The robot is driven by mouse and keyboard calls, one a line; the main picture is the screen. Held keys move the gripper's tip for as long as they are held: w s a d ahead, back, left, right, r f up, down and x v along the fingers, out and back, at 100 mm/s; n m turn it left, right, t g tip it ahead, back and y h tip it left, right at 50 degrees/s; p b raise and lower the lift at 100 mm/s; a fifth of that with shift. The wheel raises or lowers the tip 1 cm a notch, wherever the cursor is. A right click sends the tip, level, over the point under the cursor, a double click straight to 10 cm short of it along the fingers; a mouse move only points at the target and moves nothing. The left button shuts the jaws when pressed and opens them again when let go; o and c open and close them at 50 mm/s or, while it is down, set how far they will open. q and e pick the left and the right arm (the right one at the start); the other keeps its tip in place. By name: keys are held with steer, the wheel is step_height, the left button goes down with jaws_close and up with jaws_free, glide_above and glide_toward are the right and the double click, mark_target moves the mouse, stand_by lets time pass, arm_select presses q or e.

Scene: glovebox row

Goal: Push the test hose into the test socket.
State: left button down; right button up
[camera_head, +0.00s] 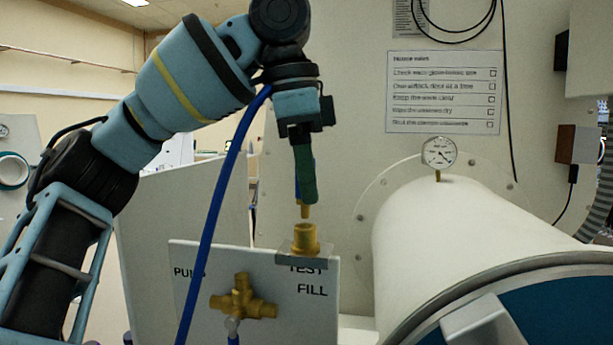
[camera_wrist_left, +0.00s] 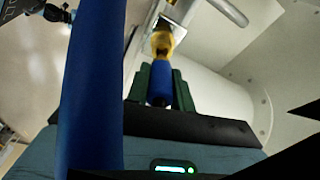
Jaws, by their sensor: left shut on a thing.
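My left gripper (camera_head: 305,195) points down with its green fingers shut on the end of the blue test hose (camera_head: 222,190). The hose's brass tip (camera_head: 305,212) sticks out below the fingers. The brass test socket (camera_head: 305,240) stands upright on a small ledge of the white panel, above the word TEST. The tip is just above the socket's mouth, with a small gap showing. In the left wrist view the hose end (camera_wrist_left: 158,82) sits between the green fingers, and its brass tip overlaps the socket area, so the gap cannot be judged there. My right gripper is not in view.
The white panel (camera_head: 262,305) carries a brass cross valve (camera_head: 243,297) left of the socket. A large white cylinder (camera_head: 470,225) with a pressure gauge (camera_head: 439,153) stands to the right. The hose hangs in front of the panel. A checklist (camera_head: 444,92) is on the wall behind.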

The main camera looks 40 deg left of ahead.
arm_select(q)
steer(key=shift+d+f, duration=0.1)
steer(key=shift+f, duration=1.4)
steer(key=c, duration=1.1)
jaws_free()
steer(key=shift+c, duration=0.2)
steer(key=shift+a+r, duration=0.2)
steer(key=shift+r, duration=1.4)
steer(key=shift+d, duration=0.15)
